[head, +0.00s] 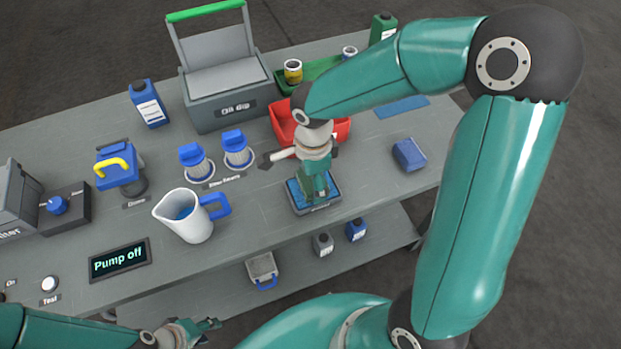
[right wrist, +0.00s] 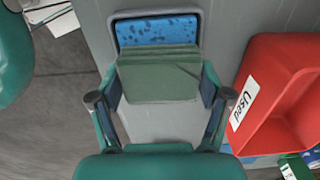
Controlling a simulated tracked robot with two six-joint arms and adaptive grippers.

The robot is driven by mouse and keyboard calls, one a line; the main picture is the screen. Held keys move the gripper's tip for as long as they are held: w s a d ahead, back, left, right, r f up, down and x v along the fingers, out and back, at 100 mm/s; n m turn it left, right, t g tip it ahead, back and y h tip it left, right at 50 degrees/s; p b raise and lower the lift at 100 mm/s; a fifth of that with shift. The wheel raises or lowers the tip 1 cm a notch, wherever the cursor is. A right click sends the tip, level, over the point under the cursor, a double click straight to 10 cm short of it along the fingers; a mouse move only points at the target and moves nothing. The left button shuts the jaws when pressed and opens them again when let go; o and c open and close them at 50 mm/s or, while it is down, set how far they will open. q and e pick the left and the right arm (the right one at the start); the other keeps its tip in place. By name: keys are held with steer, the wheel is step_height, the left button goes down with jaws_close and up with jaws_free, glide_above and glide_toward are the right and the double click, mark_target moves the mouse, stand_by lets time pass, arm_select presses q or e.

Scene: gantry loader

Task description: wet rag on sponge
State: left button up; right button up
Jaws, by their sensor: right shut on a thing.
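My right gripper (head: 315,183) points down over a shallow tray and is shut on a folded green rag (right wrist: 158,75). In the right wrist view the rag lies between the two fingers (right wrist: 158,95). The blue speckled sponge (right wrist: 157,31) sits in the tray, and the rag overlaps its near part in the picture. In the head view the sponge (head: 293,192) shows beside the gripper, which hides much of it. I cannot tell whether the rag touches the sponge. My left gripper (head: 209,331) is open and empty at the bottom, off the bench's front edge.
A red bin (head: 342,131) labelled "Used" (right wrist: 242,104) stands close behind the tray. A white jug (head: 186,222) with a blue handle stands to the left. A blue block (head: 408,155) lies to the right. A grey "Oil dip" box (head: 225,110) stands at the back.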

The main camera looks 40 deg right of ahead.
steer(key=shift+s+f+b, duration=0.1)
steer(key=shift+b, duration=0.25)
stand_by(1.1)
steer(key=shift+r+p, duration=2.2)
steer(key=shift+r, duration=1.4)
steer(key=shift+f, duration=0.1)
